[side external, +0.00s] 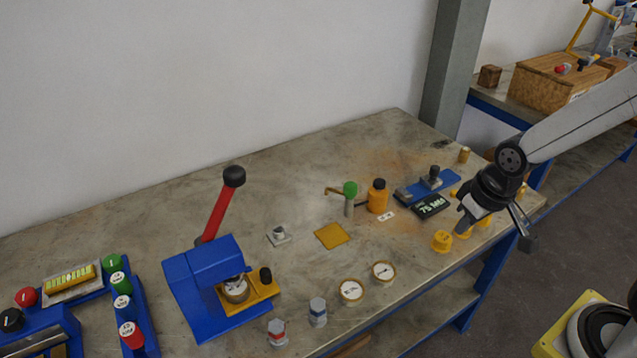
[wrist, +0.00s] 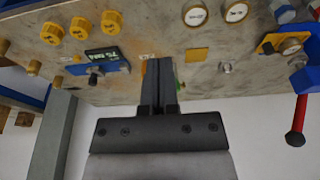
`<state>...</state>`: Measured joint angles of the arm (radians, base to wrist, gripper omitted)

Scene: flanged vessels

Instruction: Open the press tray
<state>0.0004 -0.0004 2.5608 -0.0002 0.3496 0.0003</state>
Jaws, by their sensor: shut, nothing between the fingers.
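The press is a blue block (side external: 205,285) with a raised red lever ending in a black knob, at the front left of the table in the side view. Its yellow tray (side external: 262,291) sticks out at the right of the blue body, with a black knob and a round metal piece on it. My gripper (side external: 524,222) is at the table's right end, far from the press, shut and empty. In the wrist view my gripper (wrist: 160,66) points over the table, and the yellow tray (wrist: 270,44) shows at the right edge, beside the red lever.
Two round gauges (side external: 351,291) and two hex-topped pieces (side external: 318,312) stand near the front edge. The table's back is clear.

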